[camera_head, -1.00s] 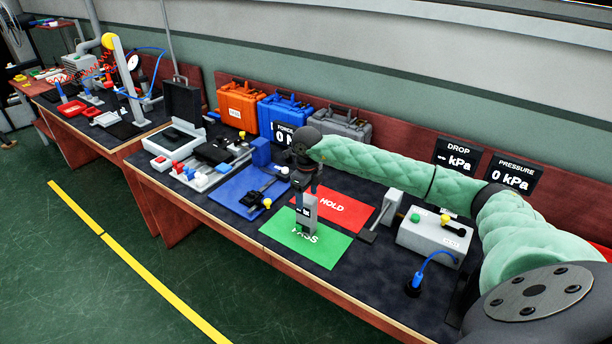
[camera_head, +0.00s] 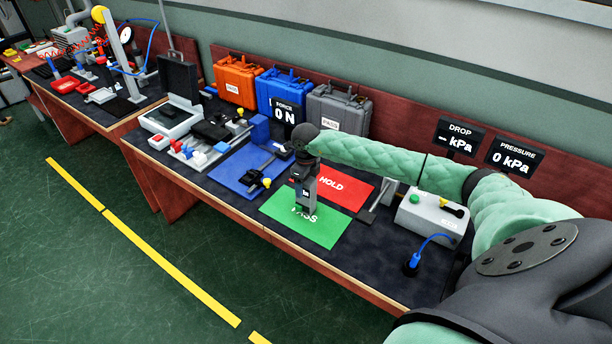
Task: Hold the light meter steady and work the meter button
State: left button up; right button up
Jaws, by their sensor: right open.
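A small grey upright device (camera_head: 306,204), which looks like the light meter, stands on the green PASS mat (camera_head: 328,233). My right gripper (camera_head: 303,187) comes down over it from above, open, with its fingers at the device's upper part. Its dark wrist hides part of the device, and contact cannot be made out. The meter button is too small to tell. My left gripper is not in view.
The red HOLD mat (camera_head: 343,190) lies behind the green mat. A grey box with a green button (camera_head: 432,218) stands to the right, and a blue mat with a tool (camera_head: 235,165) lies to the left. Orange (camera_head: 238,80), blue (camera_head: 280,92) and grey (camera_head: 338,108) cases line the back.

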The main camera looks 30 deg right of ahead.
jog(key=shift+f, duration=0.15)
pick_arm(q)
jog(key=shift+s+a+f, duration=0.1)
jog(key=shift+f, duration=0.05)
pick_arm(e)
jog(key=shift+f, duration=0.15)
jog(key=c, duration=1.4)
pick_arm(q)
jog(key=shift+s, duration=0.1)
pick_arm(e)
jog(key=shift+o, duration=0.2)
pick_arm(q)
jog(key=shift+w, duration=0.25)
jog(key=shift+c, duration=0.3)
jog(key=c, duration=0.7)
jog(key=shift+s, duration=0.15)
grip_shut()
